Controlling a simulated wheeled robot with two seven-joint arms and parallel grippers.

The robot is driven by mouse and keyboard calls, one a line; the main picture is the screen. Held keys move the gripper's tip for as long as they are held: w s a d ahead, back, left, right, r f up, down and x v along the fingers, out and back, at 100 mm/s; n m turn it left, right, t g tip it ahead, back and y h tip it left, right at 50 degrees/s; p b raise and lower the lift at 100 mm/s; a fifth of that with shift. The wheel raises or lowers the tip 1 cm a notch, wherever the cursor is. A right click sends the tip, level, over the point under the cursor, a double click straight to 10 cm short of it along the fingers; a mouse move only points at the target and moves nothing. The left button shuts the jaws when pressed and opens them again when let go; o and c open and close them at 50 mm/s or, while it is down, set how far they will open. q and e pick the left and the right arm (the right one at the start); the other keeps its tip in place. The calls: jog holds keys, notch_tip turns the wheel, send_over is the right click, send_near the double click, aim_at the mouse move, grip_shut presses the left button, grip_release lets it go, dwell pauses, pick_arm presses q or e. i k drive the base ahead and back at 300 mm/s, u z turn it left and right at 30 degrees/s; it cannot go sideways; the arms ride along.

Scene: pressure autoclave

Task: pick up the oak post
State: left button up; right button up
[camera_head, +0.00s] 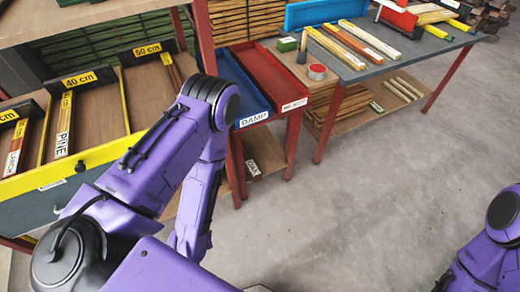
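Several wooden posts (341,47) with labels lie side by side on the grey workbench (405,47) at the upper right; their labels are too small to read. A post labelled PINE (64,124) lies in the 40 cm bay at the left, with another labelled post (16,147) left of it. One more post (170,70) lies in the 50 cm bay. I cannot tell which post is oak. My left arm crosses the middle and bends down; its gripper is out of view. My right arm shows at the lower right edge, with no gripper visible.
A blue tray (231,88) and a red tray (273,78) stand left of the workbench. A small green block (287,44) and a tape roll (317,72) lie nearby. Pale rods (403,89) lie on the lower shelf. The concrete floor (370,190) is clear.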

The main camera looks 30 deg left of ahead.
aim_at(252, 169)
jog(key=u, duration=0.35)
jog(key=i, duration=0.7)
jog(key=u, duration=1.05)
jog(key=i, duration=0.3)
jog(key=u, duration=0.3)
